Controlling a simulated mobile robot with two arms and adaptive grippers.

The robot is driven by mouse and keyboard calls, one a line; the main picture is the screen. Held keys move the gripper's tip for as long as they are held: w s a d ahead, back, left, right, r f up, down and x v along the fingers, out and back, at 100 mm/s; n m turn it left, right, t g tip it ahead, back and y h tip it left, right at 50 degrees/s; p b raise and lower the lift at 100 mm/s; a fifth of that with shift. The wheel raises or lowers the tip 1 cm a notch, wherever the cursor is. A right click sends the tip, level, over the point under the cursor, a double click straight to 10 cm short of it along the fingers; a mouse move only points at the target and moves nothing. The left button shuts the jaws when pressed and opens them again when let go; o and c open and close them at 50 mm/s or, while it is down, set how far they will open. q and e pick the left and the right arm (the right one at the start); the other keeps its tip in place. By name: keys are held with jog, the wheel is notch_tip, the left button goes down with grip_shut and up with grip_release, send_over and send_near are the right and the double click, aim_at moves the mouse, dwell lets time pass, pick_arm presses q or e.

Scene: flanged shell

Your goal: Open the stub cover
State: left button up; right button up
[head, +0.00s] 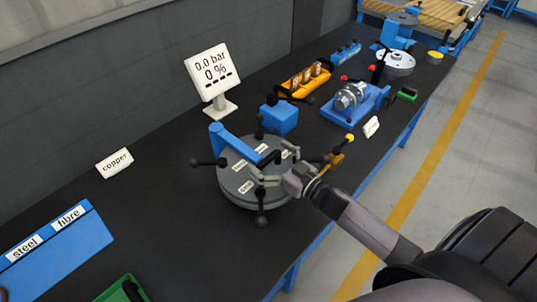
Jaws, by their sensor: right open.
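A round grey flanged shell (236,185) with a labelled lid stands on the dark bench, with black-knobbed handles around its rim. A blue arm (234,143) reaches over the lid from the left. An orange fitting with a yellow knob (349,138) shows just right of the shell. I cannot tell which part is the stub cover. My right gripper (270,166) is over the right part of the lid, its fingers apart and pointing left. It hides some of the lid, and I cannot tell whether it touches anything. My left gripper is out of view.
A display (207,73) reading 0.0 bar and 0 % stands behind the shell. A blue block (279,118), an orange rack (305,80) and a blue fixture (350,107) stand beyond. A blue steel/fibre tray (55,250) lies front left.

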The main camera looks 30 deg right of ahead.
jog(key=shift+c, duration=0.6)
jog(key=c, duration=1.5)
jog(key=shift+a, duration=0.1)
